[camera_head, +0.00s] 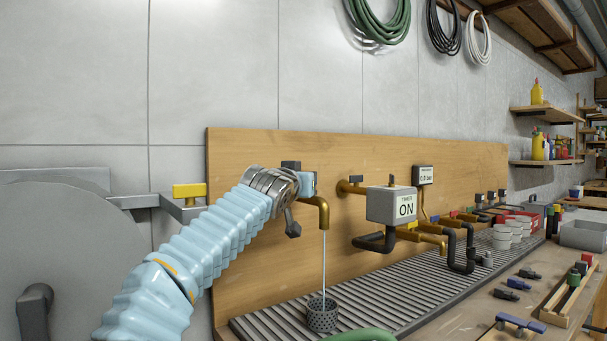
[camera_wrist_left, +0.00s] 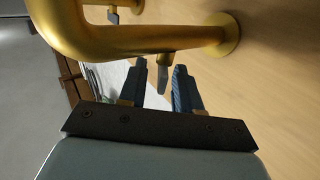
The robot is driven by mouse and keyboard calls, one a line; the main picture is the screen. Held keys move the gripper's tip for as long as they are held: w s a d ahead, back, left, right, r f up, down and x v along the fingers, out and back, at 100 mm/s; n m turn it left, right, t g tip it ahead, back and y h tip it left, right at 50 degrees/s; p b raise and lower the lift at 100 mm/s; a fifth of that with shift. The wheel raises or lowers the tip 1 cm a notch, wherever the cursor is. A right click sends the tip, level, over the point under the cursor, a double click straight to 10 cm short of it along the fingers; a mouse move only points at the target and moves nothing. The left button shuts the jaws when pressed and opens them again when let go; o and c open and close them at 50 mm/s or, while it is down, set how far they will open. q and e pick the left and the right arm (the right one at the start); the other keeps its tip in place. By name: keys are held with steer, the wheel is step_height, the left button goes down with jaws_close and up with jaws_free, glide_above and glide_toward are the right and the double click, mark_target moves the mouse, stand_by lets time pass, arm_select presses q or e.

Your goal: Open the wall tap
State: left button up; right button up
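A brass wall tap (camera_head: 322,212) sticks out from the wooden board, and a thin stream of water runs from its spout. My left gripper (camera_head: 303,185) is at this tap, its fingers largely hidden in the head view. In the left wrist view the fingers (camera_wrist_left: 160,88) are spread apart. A thin grey lever (camera_wrist_left: 163,78) under the brass pipe (camera_wrist_left: 150,38) lies between them, with gaps showing on both sides. I cannot tell whether either finger touches it. The stream falls into a dark perforated cup (camera_head: 322,314). My right gripper is not in view.
A grey ribbed drain tray (camera_head: 390,297) lies below the taps. A timer box (camera_head: 391,204) reading ON stands right of the tap, with more pipes beyond. A yellow-handled valve (camera_head: 189,191) is left of the board (camera_head: 250,270). Coiled hoses (camera_head: 380,25) hang above.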

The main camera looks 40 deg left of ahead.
arm_select(q)
steer(key=shift+w+a, duration=0.2)
steer(key=shift+w, duration=0.15)
steer(key=shift+c, duration=0.5)
jaws_close()
